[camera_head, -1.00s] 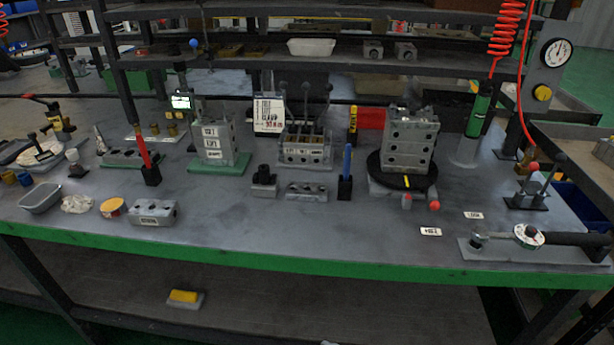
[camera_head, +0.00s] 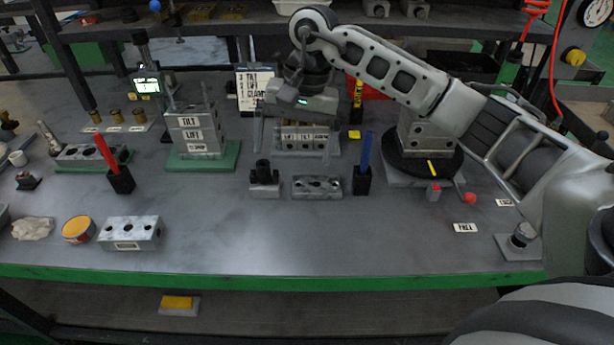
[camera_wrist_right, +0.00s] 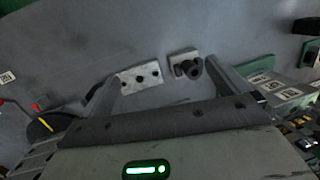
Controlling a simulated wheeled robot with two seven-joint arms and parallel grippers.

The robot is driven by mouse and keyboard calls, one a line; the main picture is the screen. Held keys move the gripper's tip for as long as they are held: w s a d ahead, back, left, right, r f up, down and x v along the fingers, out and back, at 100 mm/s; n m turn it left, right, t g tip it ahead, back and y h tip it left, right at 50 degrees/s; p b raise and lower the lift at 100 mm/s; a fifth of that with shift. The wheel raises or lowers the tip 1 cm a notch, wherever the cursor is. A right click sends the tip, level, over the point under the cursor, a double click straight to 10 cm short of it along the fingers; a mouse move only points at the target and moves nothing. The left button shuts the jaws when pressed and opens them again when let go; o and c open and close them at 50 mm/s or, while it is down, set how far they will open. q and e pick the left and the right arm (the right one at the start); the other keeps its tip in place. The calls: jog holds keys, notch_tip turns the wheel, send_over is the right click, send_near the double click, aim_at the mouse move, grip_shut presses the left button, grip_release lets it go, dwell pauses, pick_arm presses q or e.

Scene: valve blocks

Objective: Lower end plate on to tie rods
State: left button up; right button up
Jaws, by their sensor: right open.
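My right gripper (camera_head: 293,128) hangs over the rack of labelled blocks (camera_head: 305,146) at the middle of the bench. Its fingers are spread wide and empty in the right wrist view (camera_wrist_right: 161,75). A grey plate with three dark holes (camera_head: 317,187) lies flat in front of it, and shows beyond the fingers in the wrist view (camera_wrist_right: 140,77). Which part is the end plate I cannot tell. A labelled block stack (camera_head: 197,135) with upright rods stands on a green base. Another grey stack (camera_head: 415,140) stands on a black turntable, partly behind my arm. My left gripper is out of view.
A block with a black knob (camera_head: 264,178) and a blue marker in a holder (camera_head: 364,165) flank the flat plate. A grey holed block (camera_head: 130,232) lies front left. A red marker (camera_head: 110,155) stands left. The front middle bench is clear.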

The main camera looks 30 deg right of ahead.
jog(key=w+d+r+h, duration=0.1)
jog(key=d+r+h, duration=0.15)
jog(key=d, duration=0.35)
send_over(317, 184)
jog(key=shift+n, duration=0.3)
jog(key=f, duration=0.9)
jog(key=shift+a+f+p, duration=0.2)
jog(key=shift+f+p, duration=0.15)
jog(key=shift+p, duration=0.05)
jog(key=shift+d+f+p, duration=0.15)
jog(key=shift+f+p, duration=0.4)
jog(key=shift+f, duration=2.35)
jog(key=shift+r, duration=0.1)
jog(key=c, duration=0.8)
